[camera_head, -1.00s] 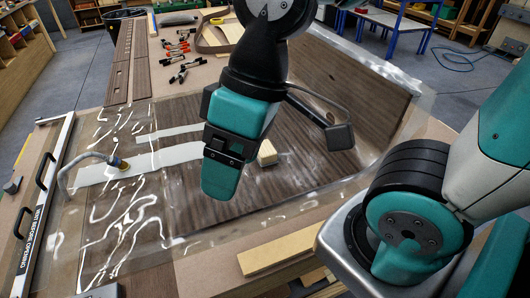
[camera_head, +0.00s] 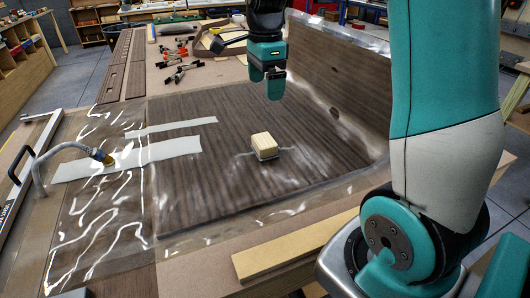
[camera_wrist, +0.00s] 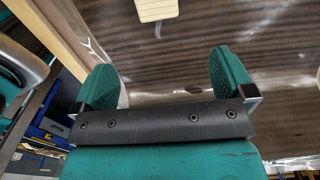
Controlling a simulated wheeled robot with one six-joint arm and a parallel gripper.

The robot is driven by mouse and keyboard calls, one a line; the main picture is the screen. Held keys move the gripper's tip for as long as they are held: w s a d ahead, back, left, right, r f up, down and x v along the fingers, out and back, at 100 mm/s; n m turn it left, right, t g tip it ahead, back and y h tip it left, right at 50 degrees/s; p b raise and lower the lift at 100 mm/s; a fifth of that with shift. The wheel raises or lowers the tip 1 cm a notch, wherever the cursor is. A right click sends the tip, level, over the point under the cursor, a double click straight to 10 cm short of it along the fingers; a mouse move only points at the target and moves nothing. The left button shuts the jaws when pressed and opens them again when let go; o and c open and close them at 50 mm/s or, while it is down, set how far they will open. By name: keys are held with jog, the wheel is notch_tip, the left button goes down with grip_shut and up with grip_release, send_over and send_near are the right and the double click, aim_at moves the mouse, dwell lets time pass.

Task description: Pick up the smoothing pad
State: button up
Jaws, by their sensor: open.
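The smoothing pad (camera_head: 264,143) is a pale wooden block on a thin base. It rests on the film over the dark veneered panel (camera_head: 215,175), right of the panel's middle. In the wrist view the pad (camera_wrist: 156,9) shows at the top edge, partly cut off, beyond my fingertips. My gripper (camera_head: 275,88) is above the far part of the panel, behind the pad in the head view and apart from it. In the wrist view my gripper's (camera_wrist: 168,75) two teal fingers are spread with nothing between them.
A raised veneered panel (camera_head: 345,85) stands along the right and back. A wooden batten (camera_head: 295,246) lies at the front edge. Clamps (camera_head: 178,70) lie at the back.

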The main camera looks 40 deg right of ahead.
aim_at(264, 140)
notch_tip(264, 140, down, 12)
jog(key=shift+r+p, duration=0.15)
jog(key=shift+p, duration=0.25)
jog(key=shift+s+a+f+p, duration=0.15)
jog(key=shift+f+p, duration=0.1)
jog(key=shift+f, duration=1.1)
jog(key=shift+a+f+p, duration=0.15)
jog(key=shift+f+p, duration=0.1)
jog(key=shift+f, duration=1.05)
jog(key=c, duration=1)
jog(key=shift+r, duration=0.15)
